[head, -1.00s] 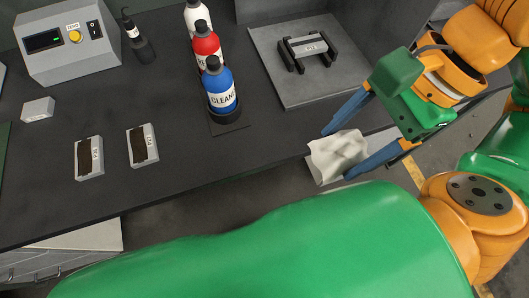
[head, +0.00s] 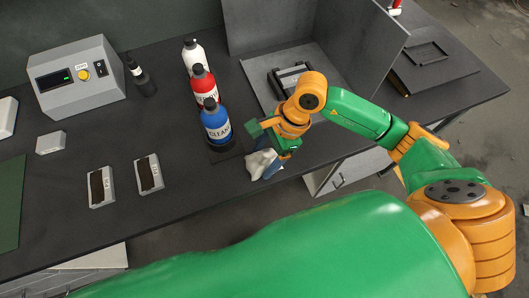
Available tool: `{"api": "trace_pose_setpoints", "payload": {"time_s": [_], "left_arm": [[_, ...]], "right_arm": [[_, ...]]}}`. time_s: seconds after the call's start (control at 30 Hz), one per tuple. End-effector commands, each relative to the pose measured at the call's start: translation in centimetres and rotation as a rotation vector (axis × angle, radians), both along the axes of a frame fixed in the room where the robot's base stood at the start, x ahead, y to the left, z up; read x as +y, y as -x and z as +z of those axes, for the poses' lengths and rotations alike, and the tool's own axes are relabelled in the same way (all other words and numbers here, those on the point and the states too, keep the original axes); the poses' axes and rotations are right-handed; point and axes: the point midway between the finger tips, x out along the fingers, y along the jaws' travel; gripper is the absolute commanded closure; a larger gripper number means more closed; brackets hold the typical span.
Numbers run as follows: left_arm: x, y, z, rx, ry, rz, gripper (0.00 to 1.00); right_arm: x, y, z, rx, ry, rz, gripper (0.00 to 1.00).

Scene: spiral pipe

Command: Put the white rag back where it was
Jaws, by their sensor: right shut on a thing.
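The white rag (head: 261,163) is a crumpled cloth at the front part of the dark table, just in front of the blue bottle. My right gripper (head: 268,167) reaches down over it and is shut on it, with its blue fingers partly hidden by the wrist. I cannot tell whether the rag touches the table top. My left gripper is not in view.
The blue bottle (head: 216,122), red bottle (head: 203,86) and white bottle (head: 194,56) stand in a row close to the rag. Two grey blocks with dark tops (head: 101,187) (head: 148,175) lie to the left. A grey panelled stand (head: 258,90) holds a black-handled part behind my arm. The table's front edge is close.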

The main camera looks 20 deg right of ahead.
Motion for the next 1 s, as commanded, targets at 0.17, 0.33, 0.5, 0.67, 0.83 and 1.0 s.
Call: {"api": "trace_pose_setpoints", "payload": {"time_s": [0.17,0.33,0.5,0.67,0.83,1.0], "left_arm": [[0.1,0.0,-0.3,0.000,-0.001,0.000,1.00],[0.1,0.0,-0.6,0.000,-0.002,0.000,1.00],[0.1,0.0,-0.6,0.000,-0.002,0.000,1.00],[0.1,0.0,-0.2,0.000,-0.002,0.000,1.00],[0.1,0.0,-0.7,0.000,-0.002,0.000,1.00],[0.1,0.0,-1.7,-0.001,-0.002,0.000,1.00]], "right_arm": [[0.0,0.0,-0.2,-0.001,0.000,0.000,0.78],[0.0,0.0,-0.4,-0.001,0.000,-0.001,0.15],[0.0,0.0,-0.3,-0.001,0.000,-0.001,0.00],[0.0,0.0,0.0,-0.001,0.000,-0.001,0.00],[-1.1,-0.2,2.1,-0.007,0.003,-0.002,0.00],[-2.9,-0.3,6.6,-0.010,0.002,-0.004,0.00]]}}
